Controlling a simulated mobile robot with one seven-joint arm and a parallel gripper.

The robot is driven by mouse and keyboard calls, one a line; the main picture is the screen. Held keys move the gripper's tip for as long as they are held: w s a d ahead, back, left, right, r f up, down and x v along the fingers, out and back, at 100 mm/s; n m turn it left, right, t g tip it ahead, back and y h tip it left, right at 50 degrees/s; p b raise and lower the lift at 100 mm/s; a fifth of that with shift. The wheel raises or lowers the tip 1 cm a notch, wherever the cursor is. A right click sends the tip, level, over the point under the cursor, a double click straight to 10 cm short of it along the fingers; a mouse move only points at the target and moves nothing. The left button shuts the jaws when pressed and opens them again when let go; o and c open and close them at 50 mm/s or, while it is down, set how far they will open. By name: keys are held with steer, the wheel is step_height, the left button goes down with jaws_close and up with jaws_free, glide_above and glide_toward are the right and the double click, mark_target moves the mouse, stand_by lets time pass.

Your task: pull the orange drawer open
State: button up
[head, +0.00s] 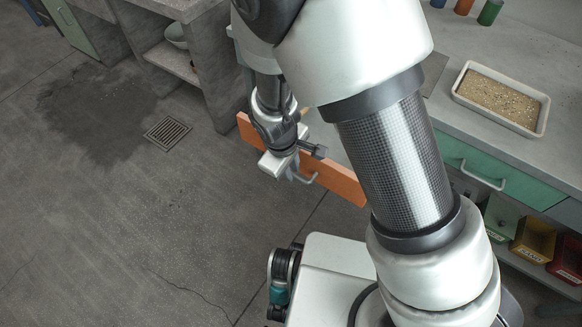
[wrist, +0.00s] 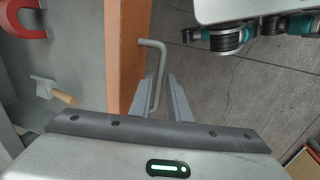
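The orange drawer front (head: 335,180) stands well out from the bench, so the drawer is open. Its orange face (wrist: 126,50) also shows in the wrist view, with the inside of the drawer to its left. The grey bar handle (head: 308,180) is on the outer face; it shows in the wrist view (wrist: 160,62) too, running down between my fingers. My gripper (wrist: 160,85) is at the handle with its fingers close together on either side of the bar, and it looks shut on it. In the head view my wrist hides part of the drawer front and handle.
Inside the drawer lie a red horseshoe-shaped thing (wrist: 24,18) and a trowel (wrist: 55,91) with a wooden handle. A green drawer (head: 468,160) and coloured bins (head: 533,242) are at the right. A tray of gravel (head: 500,97) stands on the bench. The floor at left is clear around a drain (head: 167,133).

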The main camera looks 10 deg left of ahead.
steer(key=shift+o, duration=0.9)
steer(key=s+a+r+p, duration=0.1)
steer(key=s+r+p, duration=0.2)
steer(key=r, duration=1.4)
steer(key=shift+p, duration=0.5)
steer(key=shift+s+a, duration=0.1)
steer(key=w+d+r+m+t+y, duration=0.1)
steer(key=w+d+r+m, duration=0.2)
steer(key=d+r+m, duration=0.6)
steer(key=s+d+r+m+t, duration=0.1)
steer(key=s+d+r+m, duration=0.25)
steer(key=d+r, duration=0.4)
steer(key=s+d+r+m+t, duration=0.2)
steer(key=s+d+r, duration=0.2)
steer(key=d, duration=0.6)
step_height(320, 180, up, 15)
steer(key=p, duration=1.4)
steer(key=shift+w+a+p, duration=0.2)
steer(key=shift+w+p, duration=0.05)
steer(key=shift+p, duration=0.1)
